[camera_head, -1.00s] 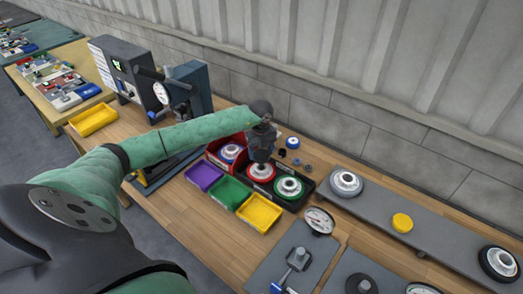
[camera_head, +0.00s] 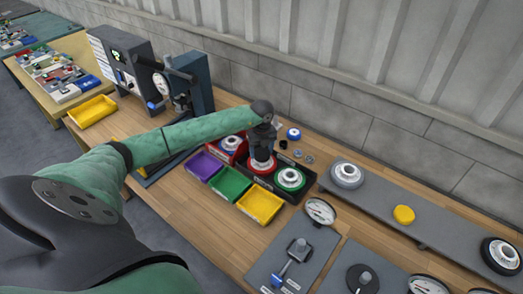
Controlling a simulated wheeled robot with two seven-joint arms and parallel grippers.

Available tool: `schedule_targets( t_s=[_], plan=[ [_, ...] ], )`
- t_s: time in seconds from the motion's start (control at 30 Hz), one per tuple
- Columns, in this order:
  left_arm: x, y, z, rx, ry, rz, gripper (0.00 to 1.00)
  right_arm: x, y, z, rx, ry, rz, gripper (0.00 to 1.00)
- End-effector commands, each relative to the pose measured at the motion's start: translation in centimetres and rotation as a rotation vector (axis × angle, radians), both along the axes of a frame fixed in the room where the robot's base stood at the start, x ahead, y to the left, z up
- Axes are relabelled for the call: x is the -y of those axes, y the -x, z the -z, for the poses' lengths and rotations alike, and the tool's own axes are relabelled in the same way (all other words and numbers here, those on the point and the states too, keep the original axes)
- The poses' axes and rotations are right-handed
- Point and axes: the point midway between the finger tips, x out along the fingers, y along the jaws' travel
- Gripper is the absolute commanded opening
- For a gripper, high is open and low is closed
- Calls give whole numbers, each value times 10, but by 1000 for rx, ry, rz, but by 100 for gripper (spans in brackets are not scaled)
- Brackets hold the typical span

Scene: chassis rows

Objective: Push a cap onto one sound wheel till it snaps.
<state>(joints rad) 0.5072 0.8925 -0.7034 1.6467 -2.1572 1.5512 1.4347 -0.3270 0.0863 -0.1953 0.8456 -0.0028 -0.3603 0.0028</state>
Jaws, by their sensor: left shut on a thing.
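My left gripper (camera_head: 262,150) points down over a red-rimmed wheel (camera_head: 262,165) with a pale hub in a black tray (camera_head: 284,200). It is shut at the hub, and its fingertips are partly hidden. A green-rimmed wheel (camera_head: 290,179) lies beside it in the tray. A grey wheel (camera_head: 347,175), a yellow round piece (camera_head: 404,214) that may be a cap, and a black wheel (camera_head: 502,255) are spaced along a long grey board (camera_head: 440,222). My right gripper is out of view.
Purple (camera_head: 204,166), green (camera_head: 229,184) and yellow (camera_head: 260,205) bins stand before the tray. Dial gauges (camera_head: 320,211) and fixture plates stand at the front right. A blue piece (camera_head: 293,134) and small dark parts lie behind the tray. A gauge press (camera_head: 186,85) stands at back left.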

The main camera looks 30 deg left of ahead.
Motion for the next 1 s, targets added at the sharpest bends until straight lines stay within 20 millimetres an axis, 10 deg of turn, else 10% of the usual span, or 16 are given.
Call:
schedule_targets(
  t_s=[1.0],
  plan=[
    [0, 0, 9, 0, 0, 0, 40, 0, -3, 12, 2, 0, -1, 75]
  ],
)
